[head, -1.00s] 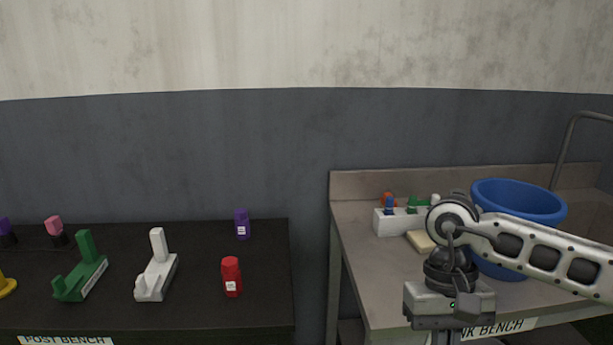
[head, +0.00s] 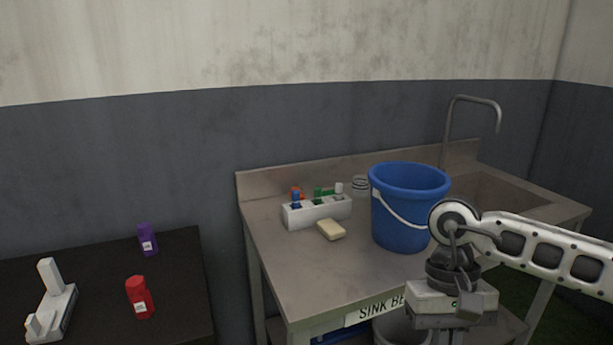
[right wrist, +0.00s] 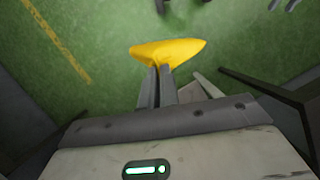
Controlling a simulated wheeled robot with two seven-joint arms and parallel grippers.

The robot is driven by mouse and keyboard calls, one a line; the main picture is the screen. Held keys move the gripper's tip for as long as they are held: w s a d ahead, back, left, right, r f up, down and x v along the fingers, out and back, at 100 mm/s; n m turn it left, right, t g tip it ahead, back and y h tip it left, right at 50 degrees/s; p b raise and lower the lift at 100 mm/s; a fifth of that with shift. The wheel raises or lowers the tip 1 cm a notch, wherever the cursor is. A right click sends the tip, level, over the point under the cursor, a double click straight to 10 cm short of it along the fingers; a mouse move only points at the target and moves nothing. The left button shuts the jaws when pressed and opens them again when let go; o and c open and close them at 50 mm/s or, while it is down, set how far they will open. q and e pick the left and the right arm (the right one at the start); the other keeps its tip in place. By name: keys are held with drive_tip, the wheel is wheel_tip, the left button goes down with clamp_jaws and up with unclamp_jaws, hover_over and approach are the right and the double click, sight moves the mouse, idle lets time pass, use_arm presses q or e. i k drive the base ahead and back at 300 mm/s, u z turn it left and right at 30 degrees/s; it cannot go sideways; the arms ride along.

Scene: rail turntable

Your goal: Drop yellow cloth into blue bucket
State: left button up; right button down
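The blue bucket (head: 400,215) stands upright on the sink bench in the head view, with a white handle hanging across its front. My right arm comes in from the right in front of the bench, and its gripper fingers lie below the picture's edge there. In the right wrist view my right gripper (right wrist: 162,72) has its fingers together on the yellow cloth (right wrist: 168,53), which spreads out past the fingertips above the green floor. The bucket does not show in the right wrist view. My left gripper is not in view.
The sink bench (head: 300,270) also holds a white rack (head: 318,212) with coloured items, a sponge (head: 331,230) and a clear jar (head: 360,185). A tap (head: 472,98) rises behind. A dark bench at left carries a red bottle (head: 140,298), a purple bottle (head: 147,240) and a white stand (head: 52,300).

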sight(404, 193)
drive_tip(key=z, duration=2.15)
drive_tip(key=i, duration=3.35)
drive_tip(key=u, duration=4.15)
